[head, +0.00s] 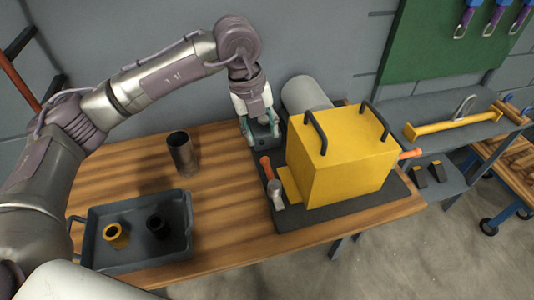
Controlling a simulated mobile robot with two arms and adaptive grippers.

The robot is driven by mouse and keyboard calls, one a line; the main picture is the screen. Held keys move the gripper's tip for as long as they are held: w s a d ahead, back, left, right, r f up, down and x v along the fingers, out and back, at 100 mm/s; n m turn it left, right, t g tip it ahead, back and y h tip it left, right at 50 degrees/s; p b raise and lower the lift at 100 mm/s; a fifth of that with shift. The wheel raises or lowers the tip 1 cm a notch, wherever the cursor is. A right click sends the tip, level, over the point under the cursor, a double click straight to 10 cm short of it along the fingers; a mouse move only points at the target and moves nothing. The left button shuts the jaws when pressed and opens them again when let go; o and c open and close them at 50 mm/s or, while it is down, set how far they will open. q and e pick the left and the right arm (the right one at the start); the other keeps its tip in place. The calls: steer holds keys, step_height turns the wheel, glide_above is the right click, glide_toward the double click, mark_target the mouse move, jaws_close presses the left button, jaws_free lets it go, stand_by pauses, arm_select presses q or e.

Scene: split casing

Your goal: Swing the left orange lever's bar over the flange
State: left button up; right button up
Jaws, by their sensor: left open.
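The left orange lever (266,167) stands at the left side of the yellow casing (343,158), with a grey metal piece (276,194) at its lower end. A yellow flange (290,186) juts out low on the casing's left side, right beside the lever. My left gripper (262,136) is open and points down, behind the lever and apart from its orange handle. A second orange lever (409,154) sticks out on the casing's right side. My right gripper does not show.
The casing stands on a dark plate (370,200) on the wooden table (225,215). A metal cup (183,153) stands left of my gripper. A grey tray (185,254) holds a yellow ring (116,236) and a dark part (157,225). A pale cylinder (305,93) is behind the casing.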

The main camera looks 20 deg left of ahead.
arm_select(q)
steer(key=p, duration=0.1)
glide_toward(268, 169)
steer(key=f, duration=0.4)
steer(key=d+f+p, duration=0.1)
steer(key=f, duration=0.2)
steer(key=shift+w+d, duration=0.1)
steer(key=shift+w, duration=0.15)
steer(key=shift+w+d+f, duration=0.1)
steer(key=shift+f, duration=0.85)
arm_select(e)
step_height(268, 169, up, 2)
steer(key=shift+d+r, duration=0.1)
arm_select(q)
jaws_close()
